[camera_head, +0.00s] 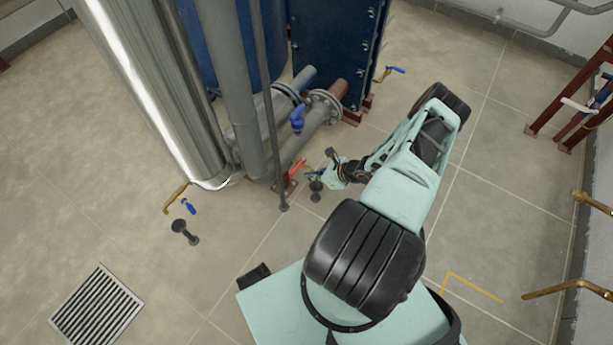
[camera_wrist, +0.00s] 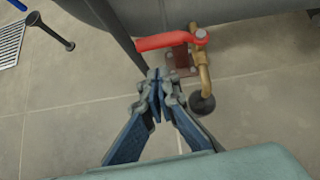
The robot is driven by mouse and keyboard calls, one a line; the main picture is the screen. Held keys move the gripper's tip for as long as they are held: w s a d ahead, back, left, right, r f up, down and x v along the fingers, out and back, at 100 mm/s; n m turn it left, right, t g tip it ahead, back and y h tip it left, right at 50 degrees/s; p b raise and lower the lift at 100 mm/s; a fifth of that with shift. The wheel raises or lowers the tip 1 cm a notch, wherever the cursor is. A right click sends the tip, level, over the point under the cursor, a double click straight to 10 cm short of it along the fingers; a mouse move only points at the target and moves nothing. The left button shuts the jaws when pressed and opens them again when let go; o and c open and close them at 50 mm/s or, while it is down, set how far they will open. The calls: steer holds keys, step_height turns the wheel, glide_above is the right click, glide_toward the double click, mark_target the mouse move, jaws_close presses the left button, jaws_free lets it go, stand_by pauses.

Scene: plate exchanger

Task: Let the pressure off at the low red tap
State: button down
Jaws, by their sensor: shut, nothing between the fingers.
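The low red tap handle (camera_wrist: 170,40) is a red lever on a brass valve (camera_wrist: 204,72) near the floor, in the upper middle of the wrist view. In the head view the red lever (camera_head: 298,167) shows small, just left of my gripper (camera_head: 312,174). In the wrist view my gripper (camera_wrist: 156,84) has its fingertips together, with nothing between them. The fingertips appear just below the lever's left part; I cannot tell whether they touch it. The brass outlet points down over a dark round drain cup (camera_wrist: 202,104).
A thin grey vertical pole (camera_head: 270,110) and large grey pipes stand just left of the tap. A blue-handled valve (camera_head: 297,120) sits above it on the flanged pipe. Another low blue-handled tap (camera_head: 188,206) and a floor grate (camera_head: 97,308) are at left.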

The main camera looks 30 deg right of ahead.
steer(key=p+v, duration=0.2)
steer(key=v, duration=0.8)
steer(key=shift+s+p, duration=0.4)
steer(key=shift+s, duration=0.1)
steer(key=shift+d, duration=0.1)
